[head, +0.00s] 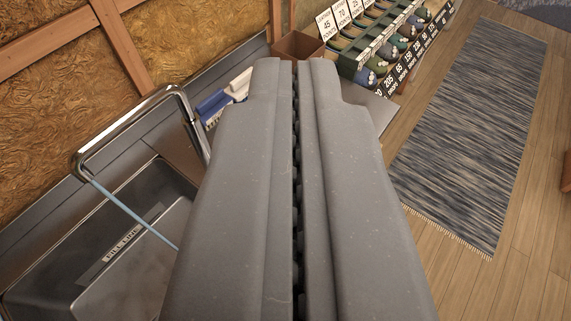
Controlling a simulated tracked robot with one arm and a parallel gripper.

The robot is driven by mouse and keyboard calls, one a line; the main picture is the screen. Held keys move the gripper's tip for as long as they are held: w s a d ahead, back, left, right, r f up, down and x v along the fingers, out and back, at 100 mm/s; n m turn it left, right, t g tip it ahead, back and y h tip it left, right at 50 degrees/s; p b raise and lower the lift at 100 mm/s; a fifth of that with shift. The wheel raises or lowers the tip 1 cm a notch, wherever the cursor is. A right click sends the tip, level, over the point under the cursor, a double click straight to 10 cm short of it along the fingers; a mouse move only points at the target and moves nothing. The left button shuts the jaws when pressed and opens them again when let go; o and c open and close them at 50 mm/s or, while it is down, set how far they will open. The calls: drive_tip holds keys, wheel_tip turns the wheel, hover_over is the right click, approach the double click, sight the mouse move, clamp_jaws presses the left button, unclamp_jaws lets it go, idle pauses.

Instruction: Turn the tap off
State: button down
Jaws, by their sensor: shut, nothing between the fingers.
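The chrome tap (127,124) stands at the left, with its squared spout arching over a dark metal sink (50,262). A thin blue stream of water (132,213) runs from the spout end down into the sink. My gripper (288,66) fills the middle of the view, with its two grey fingers shut together and nothing between them. The lower part of the tap and any handle are hidden behind my gripper.
A blue and white object (222,98) and a brown box (297,46) are beyond the tap. A rack of bins with price signs (375,45) stands at the back. A grey striped rug (470,130) lies on the open wooden floor at right. An insulation wall (190,45) borders the left.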

drive_tip(key=shift+w+d, duration=0.15)
drive_tip(key=shift+d, duration=0.05)
drive_tip(key=w+f+m+g+b, duration=0.2)
drive_tip(key=w+f+g, duration=0.3)
drive_tip(key=w+f, duration=0.95)
drive_tip(key=w+f+m+g+b, duration=0.1)
drive_tip(key=w+f, duration=0.3)
drive_tip(key=f, duration=0.7)
drive_tip(key=w+f+g+h+b, duration=0.1)
drive_tip(key=w+f+g+b, duration=0.1)
drive_tip(key=f, duration=0.9)
drive_tip(key=w+f+m+g+b, duration=0.1)
drive_tip(key=w+f+g, duration=0.3)
drive_tip(key=f, duration=0.7)
drive_tip(key=shift+w+d+f+m+b, duration=0.15)
drive_tip(key=shift+w+b, duration=0.15)
drive_tip(key=shift+w, duration=0.15)
drive_tip(key=shift+w+d+f+m+b, duration=0.15)
drive_tip(key=shift+w+b, duration=0.1)
drive_tip(key=shift+w, duration=0.2)
drive_tip(key=shift+s+a+f, duration=0.15)
drive_tip(key=shift+s, duration=0.05)
drive_tip(key=shift+s+a+b, duration=0.3)
drive_tip(key=shift+s+b, duration=0.05)
drive_tip(key=shift+s, duration=0.45)
drive_tip(key=shift+s+a, duration=0.35)
drive_tip(key=shift+s, duration=0.45)
drive_tip(key=shift+a, duration=0.1)
